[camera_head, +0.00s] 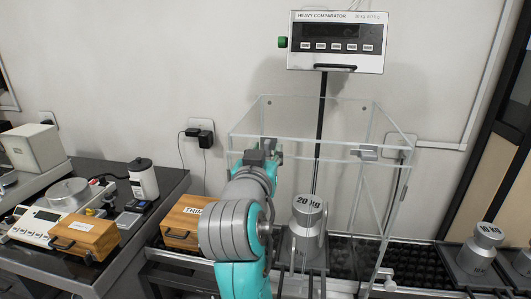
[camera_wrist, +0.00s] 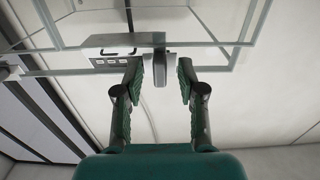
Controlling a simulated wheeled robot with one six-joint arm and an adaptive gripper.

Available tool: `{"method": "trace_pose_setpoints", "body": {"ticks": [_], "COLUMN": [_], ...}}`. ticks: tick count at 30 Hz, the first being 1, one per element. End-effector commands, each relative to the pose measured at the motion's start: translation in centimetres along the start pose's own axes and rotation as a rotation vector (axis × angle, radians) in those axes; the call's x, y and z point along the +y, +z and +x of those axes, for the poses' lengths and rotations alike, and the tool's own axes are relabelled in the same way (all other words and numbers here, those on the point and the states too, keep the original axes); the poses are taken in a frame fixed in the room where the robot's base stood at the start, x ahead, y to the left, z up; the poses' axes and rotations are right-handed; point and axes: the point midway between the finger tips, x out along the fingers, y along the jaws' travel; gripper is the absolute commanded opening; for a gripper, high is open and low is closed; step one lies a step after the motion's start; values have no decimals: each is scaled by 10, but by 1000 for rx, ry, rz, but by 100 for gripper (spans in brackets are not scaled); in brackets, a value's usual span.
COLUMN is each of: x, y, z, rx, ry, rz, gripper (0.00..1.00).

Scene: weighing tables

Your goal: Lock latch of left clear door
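The clear case (camera_head: 322,104) has transparent walls and doors with pale edges. In the wrist view, a small grey latch (camera_wrist: 160,66) sits at the clear door's edge (camera_wrist: 215,68), between the fingertips of my gripper (camera_wrist: 161,78). The fingers are open, with a visible gap on each side of the latch. In the head view, my gripper (camera_head: 263,157) is at the upper left front of the case, and the arm hides most of the left door and its latch. Another grey latch (camera_head: 365,153) shows on the right side of the front.
A 20 kg weight (camera_head: 307,222) stands inside the case. A wooden box (camera_head: 184,219) stands at its left, and a 10 kg weight (camera_head: 481,250) stands at the right. The comparator display (camera_head: 336,42) hangs above. The left table (camera_head: 160,190) holds a balance and containers.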

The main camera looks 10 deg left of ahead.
Motion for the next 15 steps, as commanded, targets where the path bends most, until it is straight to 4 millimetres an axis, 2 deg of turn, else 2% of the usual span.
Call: {"method": "trace_pose_setpoints", "body": {"ticks": [5, 15], "x": [-1, -2], "y": [0, 0], "z": [-13, -78], "rx": [1, 1], "ry": [-2, -3], "rz": [1, 0], "gripper": [40, 40]}}
